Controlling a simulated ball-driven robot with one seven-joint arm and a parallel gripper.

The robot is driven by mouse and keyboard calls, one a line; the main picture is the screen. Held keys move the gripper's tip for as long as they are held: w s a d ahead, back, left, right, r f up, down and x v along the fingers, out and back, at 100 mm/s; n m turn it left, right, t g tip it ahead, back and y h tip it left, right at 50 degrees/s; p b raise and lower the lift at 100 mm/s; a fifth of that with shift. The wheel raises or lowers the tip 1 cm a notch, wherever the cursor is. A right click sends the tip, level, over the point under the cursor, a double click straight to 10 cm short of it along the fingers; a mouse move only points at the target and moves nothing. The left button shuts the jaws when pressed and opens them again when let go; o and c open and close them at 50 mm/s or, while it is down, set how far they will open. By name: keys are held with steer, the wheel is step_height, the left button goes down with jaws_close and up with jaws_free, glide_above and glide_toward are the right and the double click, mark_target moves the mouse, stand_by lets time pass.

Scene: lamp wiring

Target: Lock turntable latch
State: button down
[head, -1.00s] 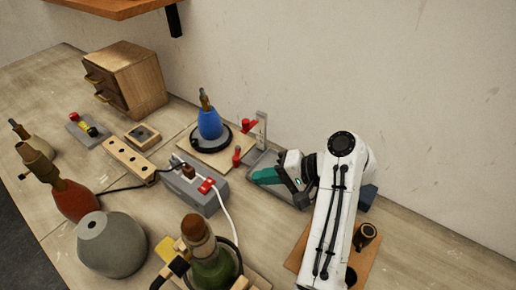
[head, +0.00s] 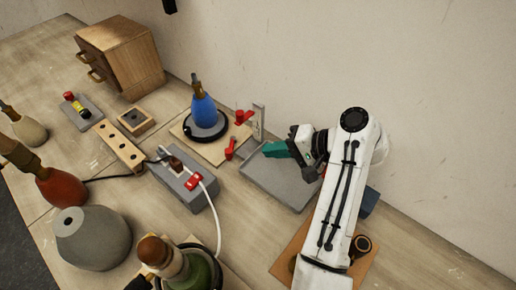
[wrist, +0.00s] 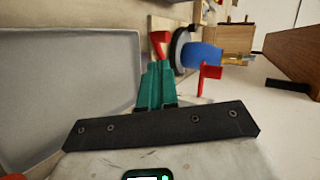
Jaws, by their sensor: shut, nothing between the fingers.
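The turntable is a black disc (head: 207,132) on a wooden board (head: 211,151), with a blue lamp body (head: 203,111) standing on it. A red latch lever (head: 231,147) sits at the board's front right edge; whether it is locked I cannot tell. A second red part (head: 243,117) is beside the upright metal plate (head: 259,122). My gripper (head: 268,149) has teal fingers, shut and empty, pointing left toward the latch but apart from it. In the wrist view the fingers (wrist: 156,70) point toward the red lever (wrist: 160,42), with the blue body (wrist: 199,55) beyond.
A grey tray (head: 272,182) lies below my gripper. A grey switch box (head: 183,187) with a white cord stands left of it. A wooden holed block (head: 120,147) and a drawer cabinet (head: 122,57) are farther left. The wall is close behind the turntable.

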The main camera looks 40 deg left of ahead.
glide_toward(231, 146)
steer(key=s, duration=0.1)
steer(key=s+a+f, duration=0.1)
steer(key=s, duration=0.1)
steer(key=s+a, duration=0.1)
steer(key=shift+s+a+f+p, duration=0.15)
steer(key=shift+f+p, duration=0.15)
steer(key=shift+s+a, duration=0.1)
